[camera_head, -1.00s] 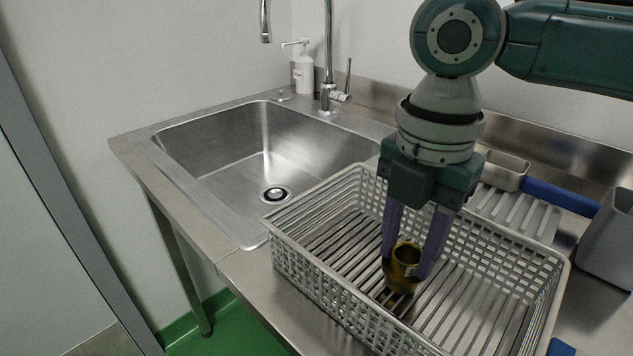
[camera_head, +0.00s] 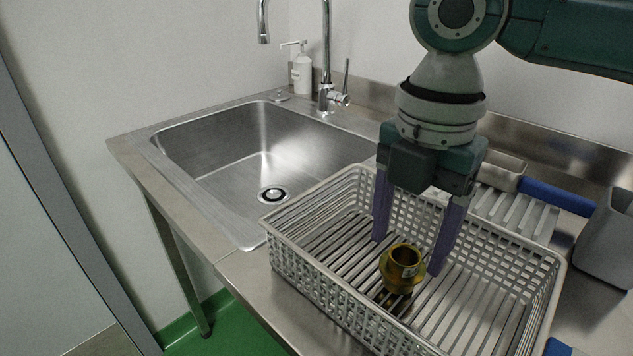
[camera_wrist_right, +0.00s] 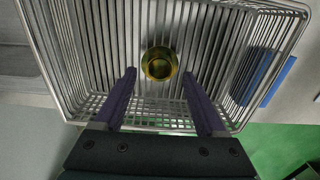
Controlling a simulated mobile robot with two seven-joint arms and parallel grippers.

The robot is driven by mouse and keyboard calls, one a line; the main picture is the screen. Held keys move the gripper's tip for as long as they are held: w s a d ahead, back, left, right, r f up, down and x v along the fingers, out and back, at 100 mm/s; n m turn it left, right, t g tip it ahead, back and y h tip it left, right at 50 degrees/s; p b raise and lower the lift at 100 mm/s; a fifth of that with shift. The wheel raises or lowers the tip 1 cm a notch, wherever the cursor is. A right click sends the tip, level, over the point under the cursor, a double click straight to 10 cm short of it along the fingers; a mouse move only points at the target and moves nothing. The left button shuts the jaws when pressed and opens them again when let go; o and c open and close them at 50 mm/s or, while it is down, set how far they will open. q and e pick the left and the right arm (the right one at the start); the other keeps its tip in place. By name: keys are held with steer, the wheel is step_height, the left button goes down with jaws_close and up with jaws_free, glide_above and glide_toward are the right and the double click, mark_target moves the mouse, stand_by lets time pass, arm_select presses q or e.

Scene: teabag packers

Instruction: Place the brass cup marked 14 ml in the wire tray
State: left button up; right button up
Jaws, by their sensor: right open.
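The brass cup (camera_head: 402,268) stands upright on the slatted floor of the wire tray (camera_head: 318,292), near its middle. In the right wrist view, the cup (camera_wrist_right: 159,64) lies beyond the open fingertips (camera_wrist_right: 161,88), inside the tray (camera_wrist_right: 290,50). My left gripper is not in view.
A steel sink (camera_head: 235,160) with a tap (camera_head: 327,60) is left of the tray. A soap bottle (camera_head: 302,72) stands at the back. A ribbed white rack (camera_head: 515,212), a blue-handled item (camera_head: 555,195) and a grey bin (camera_head: 608,240) stand to the right.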

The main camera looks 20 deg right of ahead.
mark_target(404, 257)
step_height(404, 257, up, 10)
steer(key=shift+r+p, duration=0.25)
steer(key=shift+p, duration=0.15)
